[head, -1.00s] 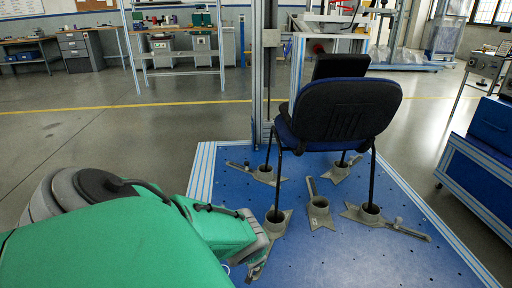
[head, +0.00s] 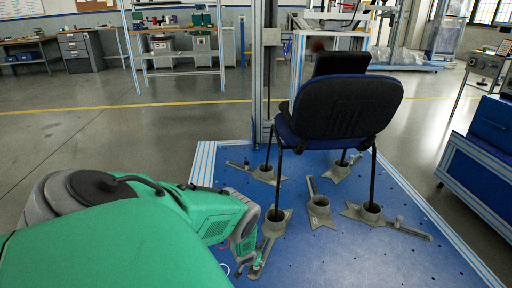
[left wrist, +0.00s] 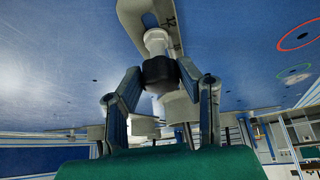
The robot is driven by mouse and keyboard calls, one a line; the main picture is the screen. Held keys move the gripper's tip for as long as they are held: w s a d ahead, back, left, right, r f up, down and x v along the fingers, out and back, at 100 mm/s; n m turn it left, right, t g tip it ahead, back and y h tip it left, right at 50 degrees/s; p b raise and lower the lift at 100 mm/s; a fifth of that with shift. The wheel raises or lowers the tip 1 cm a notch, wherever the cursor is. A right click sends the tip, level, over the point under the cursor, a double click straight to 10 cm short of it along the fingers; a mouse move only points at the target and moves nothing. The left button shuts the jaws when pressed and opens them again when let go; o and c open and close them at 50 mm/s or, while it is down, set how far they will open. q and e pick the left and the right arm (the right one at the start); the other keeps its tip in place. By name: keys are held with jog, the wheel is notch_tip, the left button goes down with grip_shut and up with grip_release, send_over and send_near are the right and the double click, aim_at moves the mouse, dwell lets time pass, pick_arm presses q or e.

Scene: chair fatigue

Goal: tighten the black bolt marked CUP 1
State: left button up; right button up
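My left gripper (left wrist: 159,75) has one fingertip on each side of the bolt head. The tips are very close to it, but I cannot tell if they press on it. In the head view my left gripper (head: 253,266) is low beside the grey cup (head: 275,222) at the chair's near left leg; the bolt is hard to make out there. My right gripper is out of view.
The dark chair (head: 340,110) stands with its legs in grey cups on the blue platform (head: 345,255). A free-standing cup (head: 319,206) is between the legs. A metal post (head: 257,75) rises behind. A blue cabinet (head: 480,170) is at right.

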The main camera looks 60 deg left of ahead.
pick_arm(q)
jog(key=shift+o, duration=1.4)
jog(key=shift+d+n+y, duration=0.15)
jog(key=shift+n+y, duration=0.15)
jog(key=shift+n, duration=0.5)
jog(key=shift+w+n+g, duration=0.1)
jog(key=shift+n+g, duration=0.2)
jog(key=shift+f+n+g+y, duration=0.1)
jog(key=shift+n+g+y, duration=0.2)
jog(key=shift+n, duration=0.6)
